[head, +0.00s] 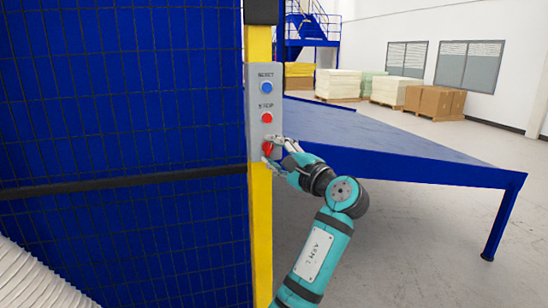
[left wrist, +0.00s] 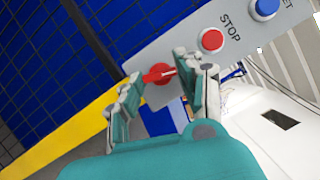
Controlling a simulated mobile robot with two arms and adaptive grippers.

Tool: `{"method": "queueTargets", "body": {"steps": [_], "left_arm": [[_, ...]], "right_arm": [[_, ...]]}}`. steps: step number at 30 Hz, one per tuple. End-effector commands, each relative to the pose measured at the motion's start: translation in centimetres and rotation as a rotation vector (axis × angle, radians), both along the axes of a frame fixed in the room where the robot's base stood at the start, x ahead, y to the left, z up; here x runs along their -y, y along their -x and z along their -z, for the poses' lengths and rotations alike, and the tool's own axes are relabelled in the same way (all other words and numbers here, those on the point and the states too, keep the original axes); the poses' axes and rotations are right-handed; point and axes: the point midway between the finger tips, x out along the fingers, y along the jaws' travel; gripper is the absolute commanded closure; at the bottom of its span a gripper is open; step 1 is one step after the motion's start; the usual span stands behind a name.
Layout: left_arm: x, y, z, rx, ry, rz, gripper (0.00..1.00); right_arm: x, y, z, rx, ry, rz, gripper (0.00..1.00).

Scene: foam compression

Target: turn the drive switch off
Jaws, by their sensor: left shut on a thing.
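The drive switch is a red rotary knob (head: 267,148) low on a grey control box (head: 254,100). It also shows in the left wrist view (left wrist: 156,75), with its raised red handle bar tilted slightly and a pale mark at one end. My left gripper (head: 273,150) is at the box with its fingers on both sides of the knob, shut on it; the fingers (left wrist: 160,80) partly cover the knob. The knob's label is hidden. My right gripper is not in view.
Above the knob are a red stop button (head: 267,118) and a blue reset button (head: 267,88). The box is on a yellow post (head: 260,220) beside a blue mesh fence (head: 120,100). A blue table (head: 400,150) stands behind; stacked boxes (head: 435,102) are farther back.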

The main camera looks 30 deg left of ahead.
Motion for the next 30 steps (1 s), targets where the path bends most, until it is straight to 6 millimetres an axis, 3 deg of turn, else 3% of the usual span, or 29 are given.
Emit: {"method": "queueTargets", "body": {"steps": [12,30], "left_arm": [[0.04,-0.04,0.03,0.197,0.177,-0.001,0.96],[0.02,-0.04,0.03,0.251,0.223,-0.002,0.96]], "right_arm": [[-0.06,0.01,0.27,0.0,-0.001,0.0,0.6],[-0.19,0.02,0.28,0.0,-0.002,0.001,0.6]]}}
